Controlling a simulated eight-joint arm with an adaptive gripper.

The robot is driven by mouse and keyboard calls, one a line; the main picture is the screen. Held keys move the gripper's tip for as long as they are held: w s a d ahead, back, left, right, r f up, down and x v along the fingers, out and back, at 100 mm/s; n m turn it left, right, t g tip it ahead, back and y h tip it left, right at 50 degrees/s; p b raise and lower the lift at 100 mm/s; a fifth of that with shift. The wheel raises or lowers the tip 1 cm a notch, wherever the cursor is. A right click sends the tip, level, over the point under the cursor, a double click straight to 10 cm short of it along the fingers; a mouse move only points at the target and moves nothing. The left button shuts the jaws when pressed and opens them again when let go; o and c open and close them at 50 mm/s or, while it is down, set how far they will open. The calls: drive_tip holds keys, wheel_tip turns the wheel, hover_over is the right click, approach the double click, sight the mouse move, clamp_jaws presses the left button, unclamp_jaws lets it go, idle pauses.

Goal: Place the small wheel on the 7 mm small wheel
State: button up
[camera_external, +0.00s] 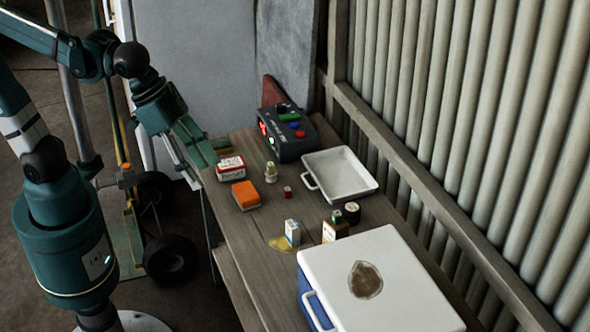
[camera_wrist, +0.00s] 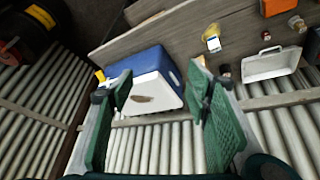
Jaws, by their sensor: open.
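No part is clearly readable as either small wheel. A small dark round piece with a tan top (camera_external: 352,212) stands on the bench between the tray and the cooler. Next to it, a tiny green piece (camera_external: 337,215) sits at a brown box (camera_external: 335,232). A small beige piece (camera_external: 270,172) and a tiny red piece (camera_external: 287,191) stand farther back. My gripper (camera_external: 192,145) is at the bench's left edge, apart from these pieces. In the wrist view my gripper (camera_wrist: 161,82) has its green fingers wide apart with nothing between them.
A blue-and-white cooler (camera_external: 400,285) fills the near bench. A white tray (camera_external: 352,187) and a dark button box (camera_external: 285,145) stand behind. An orange block (camera_external: 246,194), a red-and-white box (camera_external: 231,168) and a white carton (camera_external: 293,232) also stand there. A ribbed wall (camera_external: 460,130) bounds the right.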

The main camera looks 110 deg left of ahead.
drive_tip(key=s+d+f+m+t, duration=0.1)
drive_tip(key=s+d+f+m, duration=0.2)
drive_tip(key=s+d, duration=0.3)
drive_tip(key=shift+s+f+t+h, duration=0.15)
drive_tip(key=shift+s+t+h, duration=0.15)
drive_tip(key=shift+s, duration=1.45)
